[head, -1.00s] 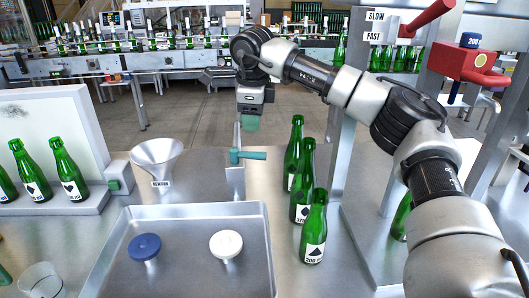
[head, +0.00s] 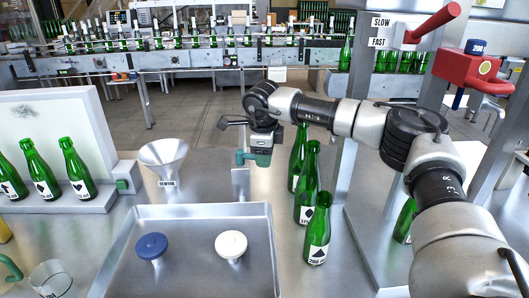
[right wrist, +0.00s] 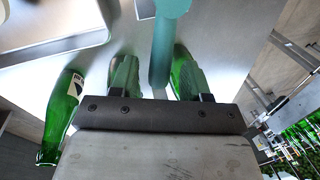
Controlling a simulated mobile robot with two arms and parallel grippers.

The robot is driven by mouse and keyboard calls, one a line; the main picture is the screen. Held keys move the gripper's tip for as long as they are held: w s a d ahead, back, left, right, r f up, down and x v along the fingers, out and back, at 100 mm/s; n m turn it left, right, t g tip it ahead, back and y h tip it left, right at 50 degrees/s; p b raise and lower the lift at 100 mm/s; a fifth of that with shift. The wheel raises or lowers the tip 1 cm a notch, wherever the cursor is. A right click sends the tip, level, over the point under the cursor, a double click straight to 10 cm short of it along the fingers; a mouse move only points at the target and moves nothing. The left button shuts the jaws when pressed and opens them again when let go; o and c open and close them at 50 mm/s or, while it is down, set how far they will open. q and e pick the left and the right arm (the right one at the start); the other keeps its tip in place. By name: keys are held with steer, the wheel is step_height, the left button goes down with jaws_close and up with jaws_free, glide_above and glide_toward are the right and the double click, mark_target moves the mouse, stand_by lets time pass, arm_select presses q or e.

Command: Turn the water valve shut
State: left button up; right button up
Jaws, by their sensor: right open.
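The water valve has a teal lever handle (head: 241,158) on a grey metal post (head: 240,184) behind the tray. My right gripper (head: 262,161) is down at the valve, pointing downward, and covers the right part of the handle. In the right wrist view, the teal lever (right wrist: 165,40) runs between the two spread fingers of my right gripper (right wrist: 156,78). The gripper is open around the lever; I cannot tell whether a finger touches it. My left gripper is not in view.
Several green bottles (head: 318,228) stand close to the right of the valve, under my right arm. A metal tray (head: 190,211) with a blue knob (head: 151,245) and a white knob (head: 230,243) lies in front. A funnel (head: 163,156) stands to the left.

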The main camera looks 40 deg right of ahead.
jaws_close()
steer(key=shift+w+d+r+n+p, duration=0.1)
steer(key=shift+w+d+n+p, duration=0.25)
steer(key=shift+n, duration=0.35)
steer(key=shift+w+n+y, duration=0.2)
steer(key=shift+n+y, duration=0.1)
steer(key=shift+n, duration=0.3)
jaws_free()
